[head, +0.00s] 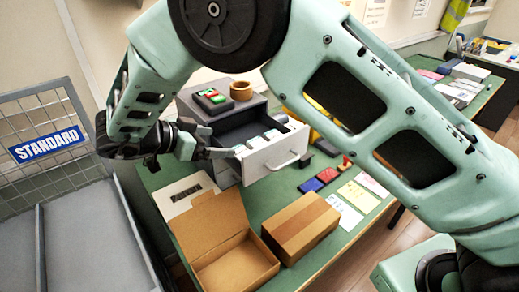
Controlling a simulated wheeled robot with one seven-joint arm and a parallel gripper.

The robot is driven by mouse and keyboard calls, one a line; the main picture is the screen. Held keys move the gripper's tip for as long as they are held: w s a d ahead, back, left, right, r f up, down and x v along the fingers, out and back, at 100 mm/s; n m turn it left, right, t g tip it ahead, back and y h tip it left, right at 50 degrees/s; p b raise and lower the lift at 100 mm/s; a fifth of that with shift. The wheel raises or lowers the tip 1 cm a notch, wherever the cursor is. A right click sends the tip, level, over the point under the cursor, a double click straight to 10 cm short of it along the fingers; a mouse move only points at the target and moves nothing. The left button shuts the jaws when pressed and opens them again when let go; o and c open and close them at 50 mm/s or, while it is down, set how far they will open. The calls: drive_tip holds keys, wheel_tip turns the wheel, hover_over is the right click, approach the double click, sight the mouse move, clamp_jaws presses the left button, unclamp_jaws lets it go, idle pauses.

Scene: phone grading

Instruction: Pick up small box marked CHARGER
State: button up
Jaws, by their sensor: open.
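A grey drawer unit (188,106) stands on the green table, with its drawer (285,153) pulled open. My gripper (230,153) is open at the drawer's left end, close to the leftmost of the boxes. Its fingers point right and partly cover that end. I cannot tell whether it touches anything.
An open cardboard box (238,268) and a closed one (301,226) stand in front of the drawer. A wooden bowl (241,91) and coloured items sit on the unit. A STANDARD sign (48,144) hangs on a wire cage at left. Cards and coloured blocks lie right of the drawer.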

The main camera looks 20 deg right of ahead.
sight(259, 144)
drive_tip(key=p+x, duration=0.5)
drive_tip(key=x, duration=1)
drive_tip(key=shift+d+r, duration=0.1)
drive_tip(key=shift+r, duration=0.15)
drive_tip(key=shift+w+d+f, duration=0.15)
drive_tip(key=shift+d+f, duration=0.2)
drive_tip(key=c, duration=1.1)
